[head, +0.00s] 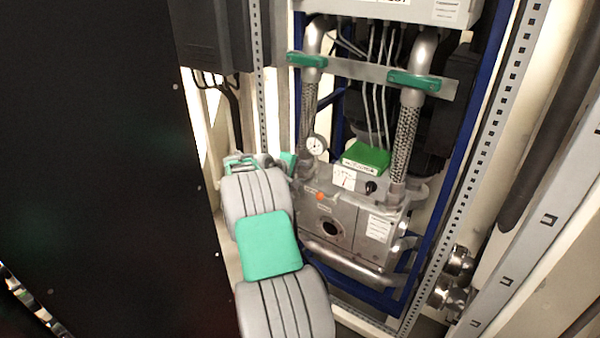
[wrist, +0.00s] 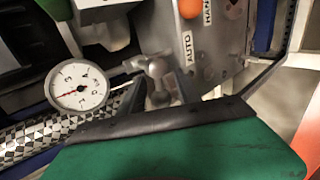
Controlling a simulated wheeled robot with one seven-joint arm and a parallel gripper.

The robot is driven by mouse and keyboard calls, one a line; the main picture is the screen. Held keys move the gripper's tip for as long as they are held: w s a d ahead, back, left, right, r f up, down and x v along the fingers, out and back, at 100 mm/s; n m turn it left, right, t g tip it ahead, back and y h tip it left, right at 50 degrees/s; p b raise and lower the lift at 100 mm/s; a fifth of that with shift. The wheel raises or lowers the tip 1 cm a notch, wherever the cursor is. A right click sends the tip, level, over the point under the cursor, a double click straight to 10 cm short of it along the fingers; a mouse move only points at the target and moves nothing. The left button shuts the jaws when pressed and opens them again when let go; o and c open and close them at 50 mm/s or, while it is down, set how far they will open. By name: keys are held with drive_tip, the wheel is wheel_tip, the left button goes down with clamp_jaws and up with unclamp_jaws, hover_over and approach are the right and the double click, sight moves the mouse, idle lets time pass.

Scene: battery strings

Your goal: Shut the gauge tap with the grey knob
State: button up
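In the wrist view the gauge (wrist: 79,88) is at the left, with a red needle. A small grey metal tap with a rounded knob (wrist: 158,70) is right of the gauge. In the head view I cannot make out this tap. My gripper (head: 288,162) is beside the gauge, on its left, partly behind my arm. In the wrist view a green part with a dark edge, seemingly my gripper (wrist: 180,140), fills the bottom, just below the tap. Opening and contact are unclear.
The metal unit (head: 345,225) carries an orange knob (head: 320,196), a black knob (head: 371,187) and a green block (head: 366,157). Braided hoses (head: 404,145) rise above it. Blue frame posts flank the unit. A large black panel (head: 100,180) fills the left.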

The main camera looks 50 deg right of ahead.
drive_tip(key=v, duration=0.7)
drive_tip(key=shift+a+r+b, duration=0.2)
drive_tip(key=shift+a+b, duration=0.05)
drive_tip(key=shift+b, duration=0.05)
drive_tip(key=shift+o, duration=0.7)
drive_tip(key=shift+f, duration=0.25)
drive_tip(key=shift+o, duration=0.2)
wheel_tip(320, 180, down, 6)
drive_tip(key=a+b, duration=0.1)
drive_tip(key=b, duration=0.6)
drive_tip(key=shift+w+a+b, duration=0.3)
drive_tip(key=shift+w+a, duration=0.1)
wheel_tip(320, 180, down, 6)
drive_tip(key=s+h+b, duration=0.2)
drive_tip(key=s+b, duration=0.1)
drive_tip(key=b, duration=0.2)
wheel_tip(320, 180, up, 8)
drive_tip(key=w+d+m+t+h, duration=0.1)
drive_tip(key=w+m+t+h, duration=0.25)
drive_tip(key=m, duration=0.25)
drive_tip(key=shift+h, duration=0.35)
drive_tip(key=x, duration=0.7)
drive_tip(key=shift+s+d+r+p, duration=0.15)
drive_tip(key=shift+s+d+p, duration=0.1)
drive_tip(key=shift+p, duration=0.1)
drive_tip(key=shift+a, duration=0.1)
